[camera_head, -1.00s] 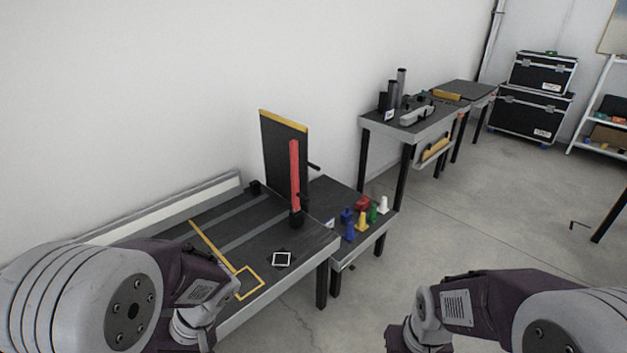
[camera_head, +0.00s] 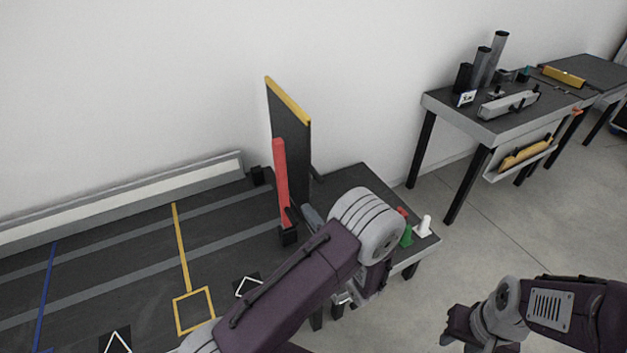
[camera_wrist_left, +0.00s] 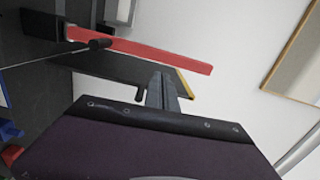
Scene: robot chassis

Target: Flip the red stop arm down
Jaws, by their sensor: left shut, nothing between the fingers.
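The red stop arm (camera_head: 281,180) stands almost upright on a small black block (camera_head: 288,237) at the edge of the dark table. In the left wrist view the red stop arm (camera_wrist_left: 150,52) lies sideways across the picture, with a black knob beside its lower part. My left gripper (camera_head: 312,216) is close to the arm's lower part, partly hidden by my own wrist. In the left wrist view its grey fingers (camera_wrist_left: 165,92) are together and empty, beside the red arm; contact cannot be told.
A dark upright panel (camera_head: 290,125) with a yellow top edge stands behind the red arm. A lower side table holds a green piece (camera_head: 407,236) and a white piece (camera_head: 424,226). A further table (camera_head: 440,98) with dark cylinders stands at the right. Open floor lies between.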

